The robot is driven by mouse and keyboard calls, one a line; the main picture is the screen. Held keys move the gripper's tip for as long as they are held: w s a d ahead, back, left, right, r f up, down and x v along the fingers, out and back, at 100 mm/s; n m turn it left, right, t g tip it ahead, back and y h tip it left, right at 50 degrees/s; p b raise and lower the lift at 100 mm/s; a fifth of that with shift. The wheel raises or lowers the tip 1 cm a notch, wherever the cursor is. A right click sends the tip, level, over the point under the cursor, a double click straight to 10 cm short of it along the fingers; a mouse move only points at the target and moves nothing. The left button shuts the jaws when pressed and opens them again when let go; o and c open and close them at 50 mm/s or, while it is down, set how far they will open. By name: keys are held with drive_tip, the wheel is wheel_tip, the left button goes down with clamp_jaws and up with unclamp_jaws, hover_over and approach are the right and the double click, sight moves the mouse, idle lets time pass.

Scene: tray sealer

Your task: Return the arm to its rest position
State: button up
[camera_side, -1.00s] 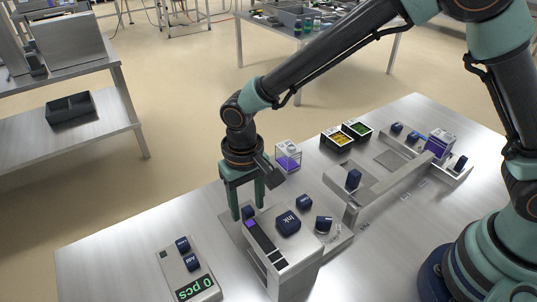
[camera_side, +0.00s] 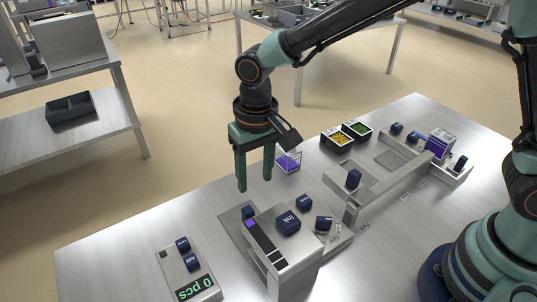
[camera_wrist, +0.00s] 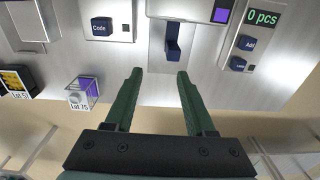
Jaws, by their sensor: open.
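My gripper (camera_side: 254,184) is open and empty, its two green fingers pointing down above the steel table (camera_side: 130,240). It hangs over the back of the box-shaped printer unit (camera_side: 290,262), clear of the dark blue part (camera_side: 248,212) behind that unit. In the wrist view the gripper (camera_wrist: 158,72) shows with its fingers apart and nothing between them. The dark blue lever-like part (camera_wrist: 172,42) lies beyond the fingertips.
A counter reading 0 pcs (camera_side: 195,285) lies at the front left. A rail fixture (camera_side: 390,185) runs along the right. The air above the table's left is free.

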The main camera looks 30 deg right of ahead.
drive_tip(key=s+d+r+t, duration=0.2)
drive_tip(key=d+r, duration=0.8)
drive_tip(key=d, duration=0.3)
drive_tip(key=s+d+r+t, duration=0.2)
drive_tip(key=s+d, duration=0.4)
drive_tip(key=d, duration=0.4)
drive_tip(key=shift+s+r+t, duration=0.15)
drive_tip(key=shift+r+t, duration=0.2)
drive_tip(key=shift+t, duration=0.25)
